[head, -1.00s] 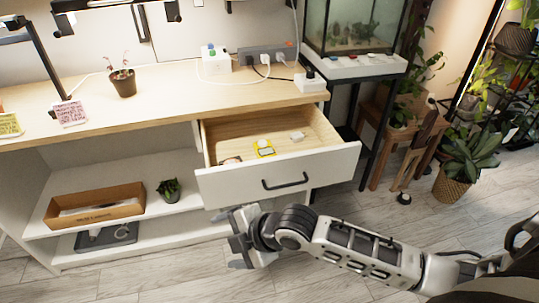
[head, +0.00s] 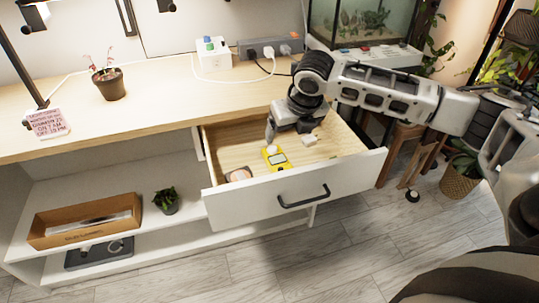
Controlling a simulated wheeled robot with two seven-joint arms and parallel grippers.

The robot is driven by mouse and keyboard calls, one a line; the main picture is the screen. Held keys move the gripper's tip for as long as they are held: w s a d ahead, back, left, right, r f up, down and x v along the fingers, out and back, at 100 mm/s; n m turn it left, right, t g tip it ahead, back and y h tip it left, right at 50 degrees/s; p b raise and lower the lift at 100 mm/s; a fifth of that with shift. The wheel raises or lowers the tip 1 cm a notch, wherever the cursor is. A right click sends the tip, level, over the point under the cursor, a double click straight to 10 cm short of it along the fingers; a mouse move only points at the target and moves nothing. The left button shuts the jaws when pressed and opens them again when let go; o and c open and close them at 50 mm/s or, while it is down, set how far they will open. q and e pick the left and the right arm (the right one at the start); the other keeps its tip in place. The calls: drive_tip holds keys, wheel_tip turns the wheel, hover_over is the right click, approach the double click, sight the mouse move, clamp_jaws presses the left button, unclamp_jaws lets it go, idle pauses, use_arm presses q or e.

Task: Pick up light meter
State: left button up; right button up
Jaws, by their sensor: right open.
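The light meter (head: 276,160), a small yellow device with a grey screen and a white dome, lies in the open drawer (head: 300,185). My right gripper (head: 292,132) is over the back of the drawer, fingers pointing down, open and empty. One finger shows just behind the meter's dome end; the other is hard to make out. I cannot tell whether the finger touches the meter. My left gripper is out of view.
A small white object (head: 309,140) and a round pinkish item (head: 239,174) also lie in the drawer. A power strip (head: 270,48) and a white box (head: 212,60) stand on the worktop behind. A potted plant (head: 110,84) stands at the left.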

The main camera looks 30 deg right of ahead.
drive_tip(key=b, duration=0.2)
approach(278, 161)
drive_tip(key=x, duration=0.2)
drive_tip(key=shift+w+d+f, duration=0.1)
drive_tip(key=shift+d+f, duration=0.05)
drive_tip(key=shift+f, duration=0.25)
drive_tip(key=shift+w+f, duration=0.2)
drive_tip(key=shift+f, duration=0.2)
drive_tip(key=b+x, duration=0.1)
drive_tip(key=x, duration=0.3)
drive_tip(key=shift+f, duration=0.3)
drive_tip(key=shift+w+f, duration=0.15)
drive_tip(key=shift+f, duration=0.1)
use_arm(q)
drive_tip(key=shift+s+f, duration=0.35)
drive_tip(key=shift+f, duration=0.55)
use_arm(e)
drive_tip(key=shift+c, duration=0.3)
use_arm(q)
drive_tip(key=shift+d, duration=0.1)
use_arm(e)
drive_tip(key=shift+r, duration=0.1)
drive_tip(key=c, duration=1.1)
